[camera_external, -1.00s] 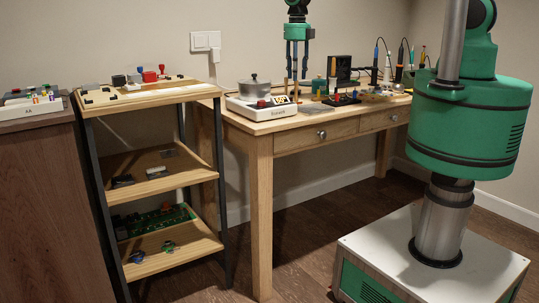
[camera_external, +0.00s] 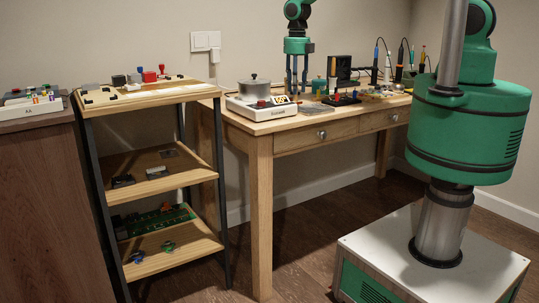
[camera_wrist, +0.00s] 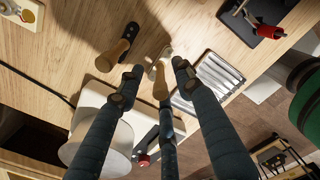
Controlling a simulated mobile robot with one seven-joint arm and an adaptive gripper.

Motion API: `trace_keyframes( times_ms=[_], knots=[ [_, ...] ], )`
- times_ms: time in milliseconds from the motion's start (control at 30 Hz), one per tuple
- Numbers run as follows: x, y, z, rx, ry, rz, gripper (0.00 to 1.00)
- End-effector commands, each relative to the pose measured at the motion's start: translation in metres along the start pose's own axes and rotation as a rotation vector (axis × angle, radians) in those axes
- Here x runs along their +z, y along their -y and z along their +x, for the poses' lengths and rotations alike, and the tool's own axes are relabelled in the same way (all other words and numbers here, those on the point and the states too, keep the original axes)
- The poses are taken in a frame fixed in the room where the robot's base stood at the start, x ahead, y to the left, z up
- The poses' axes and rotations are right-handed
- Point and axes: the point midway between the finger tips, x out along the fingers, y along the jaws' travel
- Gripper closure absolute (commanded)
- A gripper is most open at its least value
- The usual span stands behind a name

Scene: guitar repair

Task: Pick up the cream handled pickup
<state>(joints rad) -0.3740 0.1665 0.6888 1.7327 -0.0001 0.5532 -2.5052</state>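The cream handled pickup (camera_wrist: 159,83) appears in the wrist view as a small pale piece with a tan wooden handle, on the wooden table. It lies between the tips of my gripper (camera_wrist: 157,80), which has dark fingers spread apart with nothing held. I cannot tell how far above it the tips are. A similar handled piece with a dark end (camera_wrist: 113,54) lies to its left, outside the fingers. I cannot make out the cream pickup there.
A silver pot (camera_external: 254,87) stands on a white heating unit (camera_external: 272,112) near the fingers. A ribbed metal piece (camera_wrist: 211,80) lies right of the pickup. A dark board with a red-tipped tool (camera_wrist: 268,31) and a cream box (camera_wrist: 27,14) are farther out.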

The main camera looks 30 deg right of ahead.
Motion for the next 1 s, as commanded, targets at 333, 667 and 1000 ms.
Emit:
trace_keyframes(
  times_ms=[333, 667, 1000],
  knots=[
    [-0.0001, 0.0001, 0.0, 0.0, 0.0, 0.0, 0.72],
    [0.0, 0.0, -0.0002, 0.0, 0.0, 0.0, 1.0],
    [0.0002, -0.0001, -0.0041, 0.0, 0.0, 0.0, 1.0]
  ],
)
